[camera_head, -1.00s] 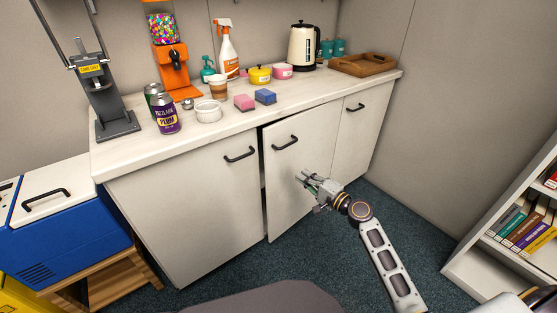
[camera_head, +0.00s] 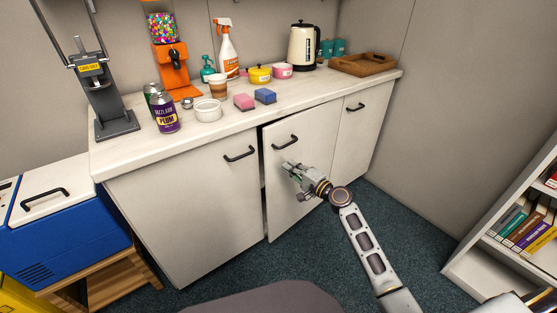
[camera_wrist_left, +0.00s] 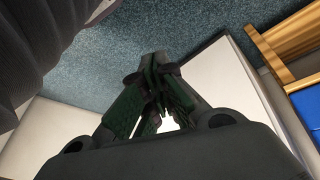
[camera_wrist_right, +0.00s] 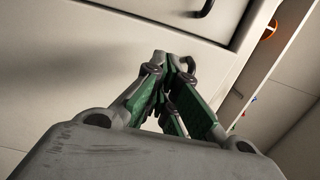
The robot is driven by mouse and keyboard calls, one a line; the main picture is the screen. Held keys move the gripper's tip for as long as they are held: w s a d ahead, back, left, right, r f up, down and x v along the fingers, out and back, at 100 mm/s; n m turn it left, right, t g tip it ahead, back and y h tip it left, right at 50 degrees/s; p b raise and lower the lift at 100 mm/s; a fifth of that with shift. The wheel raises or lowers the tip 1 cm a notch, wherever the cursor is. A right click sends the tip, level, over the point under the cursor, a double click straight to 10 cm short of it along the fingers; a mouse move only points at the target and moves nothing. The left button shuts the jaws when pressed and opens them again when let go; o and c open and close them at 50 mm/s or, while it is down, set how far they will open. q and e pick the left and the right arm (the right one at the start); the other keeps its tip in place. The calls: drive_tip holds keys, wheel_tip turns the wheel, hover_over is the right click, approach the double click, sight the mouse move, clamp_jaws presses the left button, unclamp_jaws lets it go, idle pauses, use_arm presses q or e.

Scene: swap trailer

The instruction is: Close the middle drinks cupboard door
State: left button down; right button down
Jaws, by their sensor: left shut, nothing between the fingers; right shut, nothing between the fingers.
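The middle cupboard door (camera_head: 302,150) is a pale panel with a black bar handle (camera_head: 285,143). It stands slightly ajar, with a dark gap along its left and top edges. My right gripper (camera_head: 290,167) is shut and empty in front of this door, below the handle. I cannot tell whether its tips touch the panel. In the right wrist view the shut fingers (camera_wrist_right: 168,65) point at a pale panel with a black handle (camera_wrist_right: 205,8). My left gripper (camera_wrist_left: 155,68) is shut and empty in the left wrist view, above blue-grey carpet; the head view does not show it.
The left door (camera_head: 200,205) and right door (camera_head: 358,125) look shut. The worktop (camera_head: 330,90) holds cans, bottles, sponges and a kettle (camera_head: 302,46). A blue cooler (camera_head: 70,245) stands at left, a bookshelf (camera_head: 480,260) at right. Carpet before the doors is free.

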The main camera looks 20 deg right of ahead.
sight(274, 155)
drive_tip(key=x, duration=0.5)
drive_tip(key=shift+w+b, duration=0.1)
drive_tip(key=shift+b, duration=0.25)
use_arm(q)
drive_tip(key=shift+w+d+f+h, duration=0.1)
drive_tip(key=shift+d+f+h, duration=0.1)
drive_tip(key=shift+f, duration=0.45)
drive_tip(key=shift+w+d+f+h, duration=0.1)
drive_tip(key=shift+d+f, duration=0.05)
drive_tip(key=shift+f, duration=0.45)
use_arm(e)
drive_tip(key=shift+x, duration=0.85)
use_arm(q)
drive_tip(key=shift+r+t, duration=0.15)
drive_tip(key=shift+t, duration=0.15)
use_arm(e)
drive_tip(key=shift+a, duration=0.1)
